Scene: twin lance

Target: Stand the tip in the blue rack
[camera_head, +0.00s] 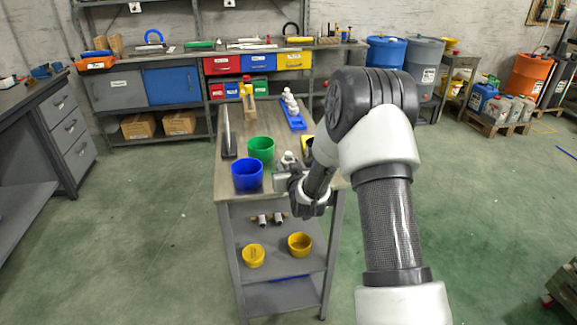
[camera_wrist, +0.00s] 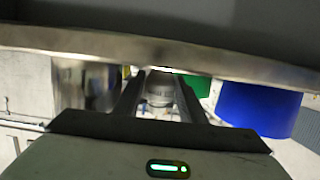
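The blue rack (camera_head: 298,124) lies toward the back right of the workbench, with white rounded pieces (camera_head: 289,100) on it. My gripper (camera_head: 281,181) is low at the bench's front edge, right of the blue cup. A small pale piece (camera_head: 288,158), perhaps the tip, shows just behind my gripper. In the wrist view, the two dark fingers (camera_wrist: 161,88) stand apart, and a grey-white rounded piece (camera_wrist: 160,94) shows between them. I cannot tell whether the fingers touch it. My arm hides part of the bench's right side.
A blue cup (camera_head: 247,175) and a green cup (camera_head: 261,149) stand left of my gripper. A yellow cup (camera_head: 306,143) is partly hidden by my arm. A dark upright stand (camera_head: 228,146) is at the left edge. The bench (camera_head: 205,183) edge crosses the top of the wrist view.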

